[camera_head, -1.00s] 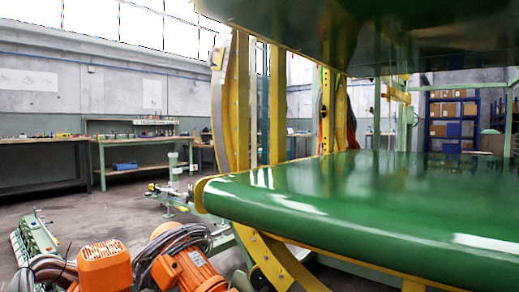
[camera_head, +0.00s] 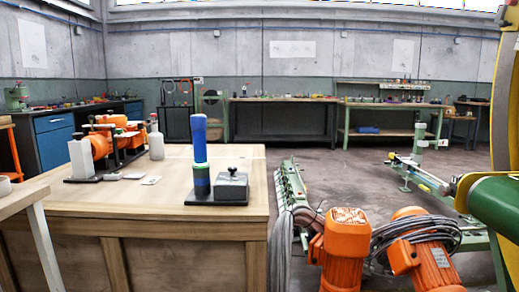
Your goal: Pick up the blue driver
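The blue driver (camera_head: 199,138) stands upright on a wooden workbench (camera_head: 234,217), left of the middle of the head view. Its lower end meets a dark green and blue cylinder (camera_head: 201,181) on a black base plate. I cannot tell whether it sits in that cylinder or on it. Neither of my grippers shows in the head view.
A clear bottle (camera_head: 156,138) and orange machine parts (camera_head: 103,142) are farther left on the bench. Orange motors (camera_head: 343,245) with cables lie on the floor at right. Open floor lies behind the bench.

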